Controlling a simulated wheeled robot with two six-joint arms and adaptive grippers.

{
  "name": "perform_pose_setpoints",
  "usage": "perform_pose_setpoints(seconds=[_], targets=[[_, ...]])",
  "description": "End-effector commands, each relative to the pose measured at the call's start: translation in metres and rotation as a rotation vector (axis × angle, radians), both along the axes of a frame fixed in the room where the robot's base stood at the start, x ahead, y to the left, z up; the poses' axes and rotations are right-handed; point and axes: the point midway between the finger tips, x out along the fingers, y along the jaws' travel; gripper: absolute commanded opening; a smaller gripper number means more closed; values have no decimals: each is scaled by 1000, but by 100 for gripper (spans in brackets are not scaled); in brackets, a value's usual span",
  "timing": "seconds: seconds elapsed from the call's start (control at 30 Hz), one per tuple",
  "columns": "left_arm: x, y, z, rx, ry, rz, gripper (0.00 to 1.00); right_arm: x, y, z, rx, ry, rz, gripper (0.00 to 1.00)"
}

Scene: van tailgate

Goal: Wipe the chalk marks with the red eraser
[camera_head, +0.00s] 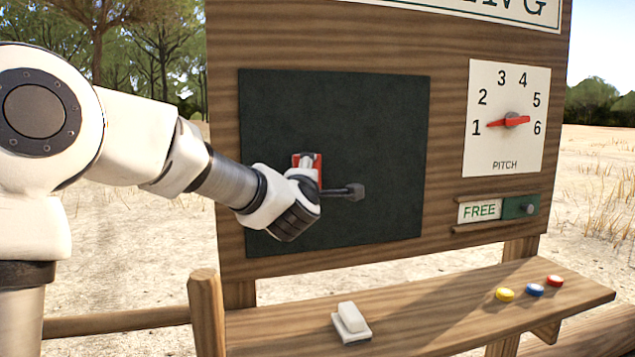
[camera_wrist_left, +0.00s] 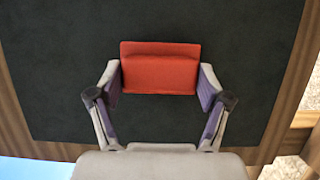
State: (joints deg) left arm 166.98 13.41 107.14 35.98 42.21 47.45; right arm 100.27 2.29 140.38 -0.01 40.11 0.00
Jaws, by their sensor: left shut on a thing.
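The red eraser (camera_head: 317,163) is at the dark chalkboard (camera_head: 385,130), left of the board's middle. My left gripper (camera_head: 306,172) is shut on it and partly covers it in the head view. In the left wrist view the red eraser (camera_wrist_left: 160,72) sits between both fingers of my left gripper (camera_wrist_left: 160,84), with the dark board (camera_wrist_left: 60,80) behind it. I cannot tell whether the eraser touches the board. No chalk marks show clearly on the visible board; the part behind my arm and the eraser is hidden. My right gripper is not in view.
A white block on a pale base (camera_head: 350,323) lies on the wooden ledge (camera_head: 430,312) below the board. A pitch dial (camera_head: 508,120) and a FREE slider (camera_head: 497,209) are right of the board.

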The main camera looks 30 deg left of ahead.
Motion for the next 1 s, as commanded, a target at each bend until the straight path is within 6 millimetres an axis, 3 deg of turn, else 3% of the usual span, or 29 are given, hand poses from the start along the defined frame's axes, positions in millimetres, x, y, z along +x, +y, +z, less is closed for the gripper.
perform_pose_setpoints(seconds=[0.17, 0.43, 0.5, 0.7, 1.0], targets=[[-1, -1, 1, 0, -1, 1, 49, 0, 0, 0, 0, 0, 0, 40], [-20, -24, 1, 3, -1, -1, 49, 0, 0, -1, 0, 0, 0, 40], [-23, -29, 7, 2, 2, 1, 49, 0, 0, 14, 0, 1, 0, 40], [-35, -43, 6, 2, 2, 1, 49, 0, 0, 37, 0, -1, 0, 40], [-39, -46, 0, 0, -1, 0, 49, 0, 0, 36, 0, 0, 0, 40]])
